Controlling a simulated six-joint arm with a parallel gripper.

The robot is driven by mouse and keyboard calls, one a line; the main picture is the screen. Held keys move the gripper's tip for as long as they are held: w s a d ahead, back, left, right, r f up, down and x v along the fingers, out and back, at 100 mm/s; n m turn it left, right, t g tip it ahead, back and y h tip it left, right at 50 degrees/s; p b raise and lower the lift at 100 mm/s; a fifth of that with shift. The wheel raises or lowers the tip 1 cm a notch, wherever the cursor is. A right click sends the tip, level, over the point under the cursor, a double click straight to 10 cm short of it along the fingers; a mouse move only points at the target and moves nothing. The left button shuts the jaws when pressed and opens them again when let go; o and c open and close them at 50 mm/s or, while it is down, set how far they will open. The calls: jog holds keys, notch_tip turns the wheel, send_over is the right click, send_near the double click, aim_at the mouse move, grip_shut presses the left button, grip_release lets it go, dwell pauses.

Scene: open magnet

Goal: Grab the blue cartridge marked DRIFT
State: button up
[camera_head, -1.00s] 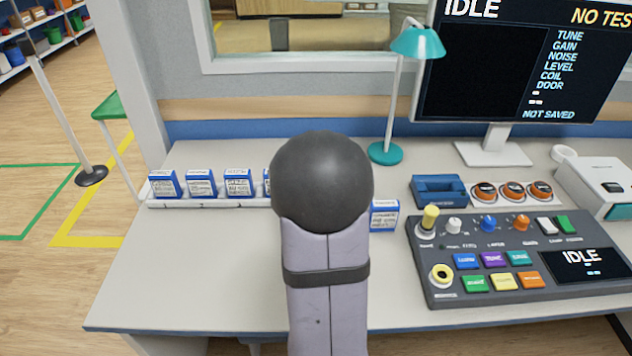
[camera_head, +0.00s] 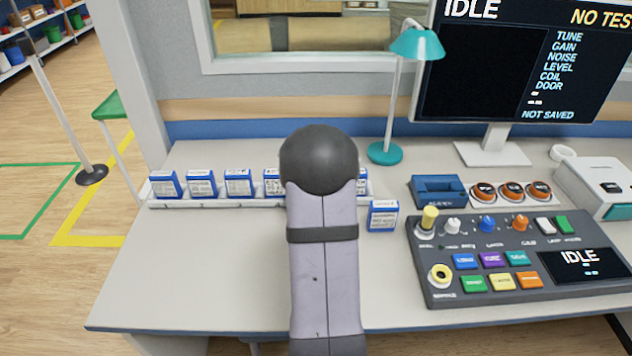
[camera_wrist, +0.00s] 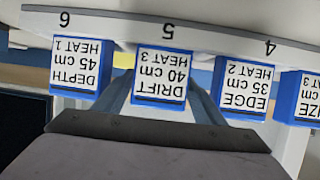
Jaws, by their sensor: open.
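The blue cartridge marked DRIFT (camera_wrist: 161,77), with a white label reading 40 cm HEAT 3, sits at position 5 of the white rack in the wrist view, where the picture is upside down. My gripper (camera_wrist: 170,78) is open, with one finger on each side of this cartridge. I cannot tell whether the fingers touch it. EDGE (camera_wrist: 243,88) and DEPTH (camera_wrist: 81,64) stand on either side of it. In the head view my arm hides the gripper and the DRIFT cartridge.
The white rack (camera_head: 215,203) holds several more blue cartridges. A loose blue cartridge (camera_head: 382,216) stands right of my arm, in front of the rack. A control panel (camera_head: 515,258) and a teal lamp (camera_head: 386,153) are to the right. The table's front left (camera_head: 200,270) is clear.

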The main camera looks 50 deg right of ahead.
jog(key=shift+x, duration=1.3)
jog(key=c, duration=0.8)
jog(key=shift+c, duration=0.2)
jog(key=shift+r, duration=0.1)
notch_tip(320, 180, up, 10)
